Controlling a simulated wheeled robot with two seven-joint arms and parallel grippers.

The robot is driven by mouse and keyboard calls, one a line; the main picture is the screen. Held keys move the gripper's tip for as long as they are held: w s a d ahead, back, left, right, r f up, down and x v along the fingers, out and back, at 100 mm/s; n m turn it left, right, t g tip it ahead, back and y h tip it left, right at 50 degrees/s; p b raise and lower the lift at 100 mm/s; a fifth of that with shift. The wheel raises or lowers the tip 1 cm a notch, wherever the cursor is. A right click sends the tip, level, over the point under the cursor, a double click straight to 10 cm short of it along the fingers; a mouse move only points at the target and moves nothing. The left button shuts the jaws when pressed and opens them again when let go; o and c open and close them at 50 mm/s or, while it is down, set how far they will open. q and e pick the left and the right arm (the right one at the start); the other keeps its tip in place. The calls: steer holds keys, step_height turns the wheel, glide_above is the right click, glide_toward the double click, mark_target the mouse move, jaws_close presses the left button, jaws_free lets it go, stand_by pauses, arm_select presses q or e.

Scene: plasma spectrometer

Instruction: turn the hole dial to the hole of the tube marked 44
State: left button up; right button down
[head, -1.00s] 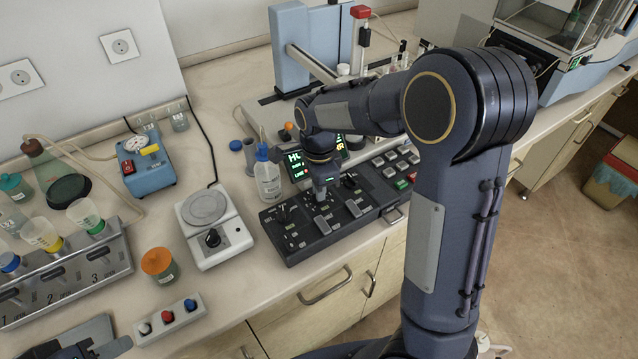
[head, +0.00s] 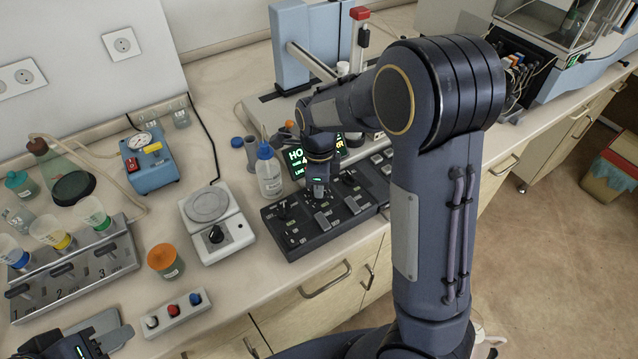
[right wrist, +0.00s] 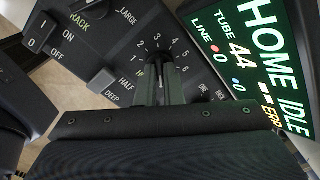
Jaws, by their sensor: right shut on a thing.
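The hole dial (right wrist: 160,62) shows in the right wrist view as a black face with white numbers 1 to 6 in an arc. My right gripper (right wrist: 162,90) is over the dial, shut on its knob. The fingers hide most of the knob, so I cannot tell where its pointer stands. In the head view my right gripper (head: 319,196) is down at the dark control panel (head: 285,240). The green display (right wrist: 255,70) reads HOME, IDLE, TUBE 44, LINE 0. My left gripper (head: 82,348) is at the bottom left, partly cut off, away from the panel.
Rocker switches surround the dial, among them an ON/OFF switch (right wrist: 40,32) and a HALF/DEEP switch (right wrist: 102,80). A wash bottle (head: 268,172) stands behind the panel. A stirrer plate (head: 216,228) is to its left.

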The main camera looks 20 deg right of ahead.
steer(key=c, duration=1.6)
jaws_free()
steer(key=shift+o, duration=0.2)
step_height(320, 180, up, 8)
steer(key=shift+f, duration=0.1)
